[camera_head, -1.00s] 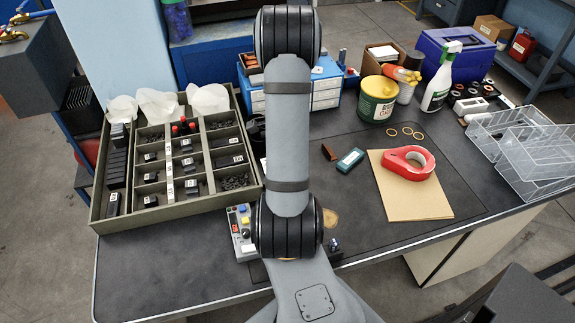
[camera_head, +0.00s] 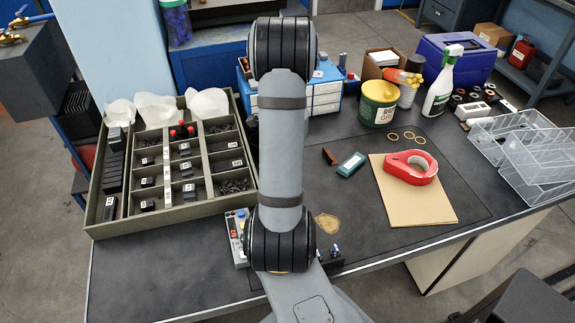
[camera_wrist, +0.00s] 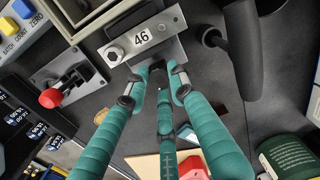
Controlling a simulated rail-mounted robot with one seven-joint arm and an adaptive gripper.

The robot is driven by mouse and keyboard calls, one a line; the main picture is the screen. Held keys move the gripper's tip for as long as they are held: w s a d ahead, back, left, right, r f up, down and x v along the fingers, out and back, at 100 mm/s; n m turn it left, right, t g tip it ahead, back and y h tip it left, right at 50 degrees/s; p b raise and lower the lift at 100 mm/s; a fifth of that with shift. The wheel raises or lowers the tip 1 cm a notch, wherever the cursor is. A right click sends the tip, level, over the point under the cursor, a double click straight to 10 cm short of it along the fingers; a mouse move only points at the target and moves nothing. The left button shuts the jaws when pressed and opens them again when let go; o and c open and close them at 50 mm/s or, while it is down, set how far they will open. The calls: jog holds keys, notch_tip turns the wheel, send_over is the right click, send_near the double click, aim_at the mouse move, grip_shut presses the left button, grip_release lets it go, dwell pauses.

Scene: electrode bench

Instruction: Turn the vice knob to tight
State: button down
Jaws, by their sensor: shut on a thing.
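In the wrist view a grey metal block marked 46 (camera_wrist: 141,37) has a round bolt head (camera_wrist: 114,55) at its left end. It looks like part of the vice. My gripper (camera_wrist: 160,70) has teal fingers that close in at this block's near edge. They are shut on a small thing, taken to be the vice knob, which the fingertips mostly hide. How far the knob is turned cannot be told. In the head view my arm hides the block and the gripper.
A red-knobbed lever (camera_wrist: 50,98) on a metal plate stands left of the gripper. A dark curved handle (camera_wrist: 240,45) stands to the right. In the head view, a compartment tray (camera_head: 90,232) lies left, red tape (camera_head: 432,168) and a green can (camera_head: 377,103) right.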

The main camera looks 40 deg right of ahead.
jog(key=c, duration=1.6)
grip_release()
jog(key=shift+o, duration=0.6)
notch_tip(320, 180, up, 12)
notch_tip(320, 180, down, 12)
jog(key=shift+f, duration=0.1)
